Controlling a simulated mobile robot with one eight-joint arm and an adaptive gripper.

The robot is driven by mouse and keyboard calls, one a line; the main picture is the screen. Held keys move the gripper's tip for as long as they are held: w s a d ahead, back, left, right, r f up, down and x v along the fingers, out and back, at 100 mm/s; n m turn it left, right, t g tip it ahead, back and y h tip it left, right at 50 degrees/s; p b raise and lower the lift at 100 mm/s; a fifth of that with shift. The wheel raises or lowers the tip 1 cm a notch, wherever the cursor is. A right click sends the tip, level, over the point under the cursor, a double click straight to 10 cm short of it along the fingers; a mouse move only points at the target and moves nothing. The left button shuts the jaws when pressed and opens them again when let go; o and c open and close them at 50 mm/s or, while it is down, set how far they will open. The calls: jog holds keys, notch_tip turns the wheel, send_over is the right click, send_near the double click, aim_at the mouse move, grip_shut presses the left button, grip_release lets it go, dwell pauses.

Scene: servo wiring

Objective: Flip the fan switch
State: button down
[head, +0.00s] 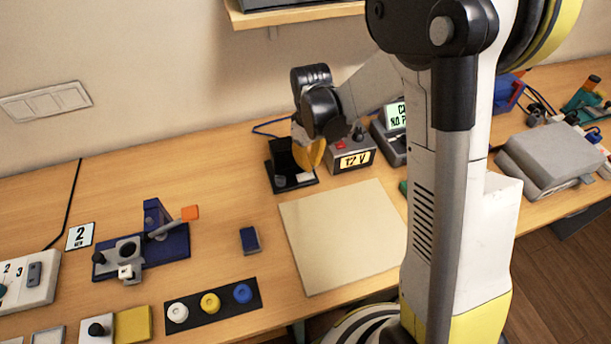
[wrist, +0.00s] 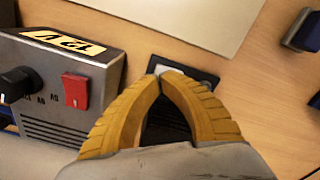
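A small black device (head: 283,154) on a black base stands on the table in front of the wall; I take it to be the fan. A light grey switch-like part (head: 305,178) sits on its base, and it also shows in the wrist view (wrist: 172,69), partly hidden by my fingertips. My gripper (wrist: 160,74) has yellow ribbed fingers whose tips meet, with nothing seen between them. The tips are right at the near edge of the light part; I cannot tell whether they touch it. In the head view my gripper (head: 311,160) hides part of the device.
A grey 12 V supply box (wrist: 60,85) with a red switch (wrist: 75,91) and black knob stands close beside my fingers. A pale mat (head: 340,235) lies in front.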

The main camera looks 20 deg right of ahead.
aim_at(310, 174)
jog(key=shift+f+b, duration=1.35)
jog(key=shift+f, duration=0.3)
dwell(0.5)
jog(key=shift+r+p, duration=2.4)
jog(key=shift+r, duration=1.15)
jog(key=shift+s+r, duration=0.1)
jog(key=shift+r, duration=0.2)
jog(key=s+r+m+t+b, duration=0.2)
jog(key=s+r, duration=0.3)
jog(key=s, duration=0.3)
jog(key=s+r+m+t+b, duration=0.1)
jog(key=s+r+m+t, duration=0.3)
jog(key=s, duration=0.4)
notch_tip(310, 174, up, 2)
jog(key=shift+s+r+t+b, duration=0.1)
jog(key=shift+s+t+b, duration=0.3)
jog(key=shift+t, duration=0.1)
